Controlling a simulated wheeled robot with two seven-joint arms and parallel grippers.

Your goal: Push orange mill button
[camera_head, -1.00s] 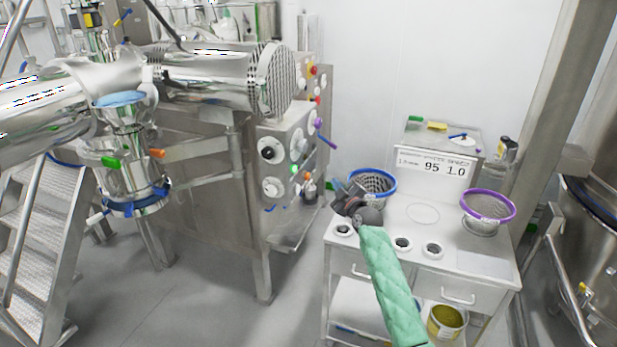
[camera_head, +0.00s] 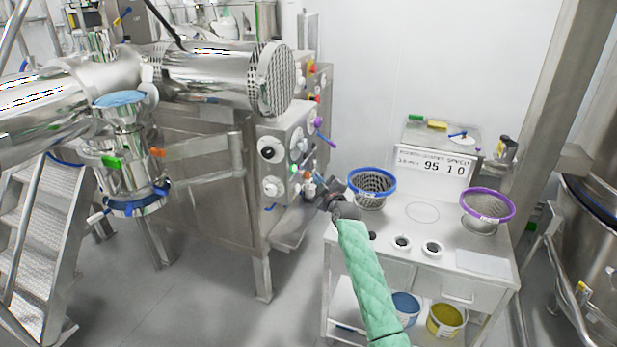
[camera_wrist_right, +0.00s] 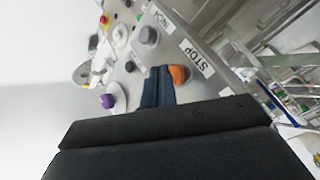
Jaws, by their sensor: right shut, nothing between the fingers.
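The orange button (camera_wrist_right: 178,74) shows in the right wrist view on a grey control panel (camera_wrist_right: 190,35), beside a label reading STOP (camera_wrist_right: 196,58). My right gripper (camera_wrist_right: 158,73) is shut and empty, with its fingertips just left of the orange button in that view; I cannot tell whether they touch it or the panel. In the head view the right gripper (camera_head: 317,183) is at the lower right of the mill's control panel (camera_head: 282,135), and the orange button is small and hard to make out there. My left gripper is not in view.
A white table (camera_head: 480,262) with a blue-rimmed basket (camera_head: 372,181) and a purple-rimmed basket (camera_head: 487,205) stands right of the panel, close to my right arm. Purple (camera_wrist_right: 107,101) and grey (camera_wrist_right: 148,35) knobs are near the fingers. A grey floor (camera_head: 170,290) is open in front.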

